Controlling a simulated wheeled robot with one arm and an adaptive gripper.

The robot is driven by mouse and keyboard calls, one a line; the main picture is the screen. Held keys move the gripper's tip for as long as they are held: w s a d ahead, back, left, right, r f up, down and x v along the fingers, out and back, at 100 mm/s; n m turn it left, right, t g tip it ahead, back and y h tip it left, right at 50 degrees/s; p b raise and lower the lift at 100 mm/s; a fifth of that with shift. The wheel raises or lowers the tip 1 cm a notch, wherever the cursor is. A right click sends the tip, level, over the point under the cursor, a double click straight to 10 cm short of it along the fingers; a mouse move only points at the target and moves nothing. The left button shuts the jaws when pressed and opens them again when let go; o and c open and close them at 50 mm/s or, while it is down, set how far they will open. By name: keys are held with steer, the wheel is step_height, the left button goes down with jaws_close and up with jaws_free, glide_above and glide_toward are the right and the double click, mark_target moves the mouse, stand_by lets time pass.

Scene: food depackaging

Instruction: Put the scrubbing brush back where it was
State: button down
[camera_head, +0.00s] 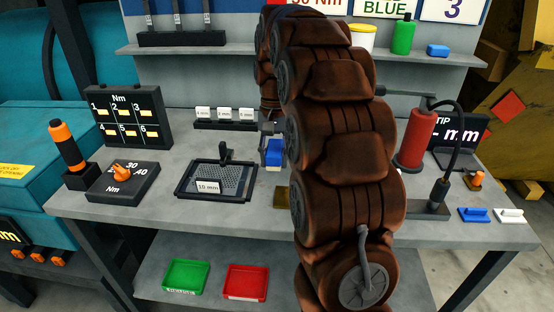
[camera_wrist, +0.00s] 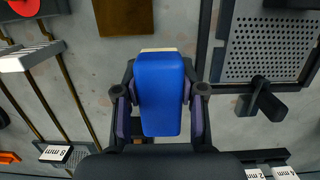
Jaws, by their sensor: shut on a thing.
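The scrubbing brush, a blue block with a pale cream edge, is between the two fingers of my gripper (camera_wrist: 160,92) in the wrist view, where its blue body (camera_wrist: 160,70) fills the middle. My gripper is shut on it. In the head view the brush (camera_head: 273,152) hangs just left of my brown arm, with the pale side down, and appears to be above the grey workbench (camera_head: 240,225). My arm hides much of the gripper there. A flat brownish-gold plate (camera_head: 282,196) lies on the bench in front of the brush; it also shows in the wrist view (camera_wrist: 123,17).
A black tray with a perforated plate (camera_head: 187,190) lies left of the brush. Labelled holders (camera_head: 224,124) stand behind. A red cylinder (camera_head: 415,140), a lamp-like stand, and small blue (camera_head: 474,215) and white (camera_head: 509,215) pieces are at the right. A shelf (camera_head: 180,50) runs behind.

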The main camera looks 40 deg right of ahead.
mark_target(278, 173)
steer(key=shift+w+d+f, duration=0.1)
steer(key=shift+w+d, duration=0.3)
steer(key=shift+d, duration=0.2)
steer(key=shift+w+d+f, duration=0.1)
steer(key=shift+w+d, duration=0.3)
steer(key=shift+d, duration=0.2)
steer(key=shift+f+p, duration=0.8)
steer(key=shift+f, duration=0.9)
steer(key=shift+f+b, duration=0.35)
steer(key=shift+f, duration=0.25)
steer(key=c, duration=0.7)
jaws_free()
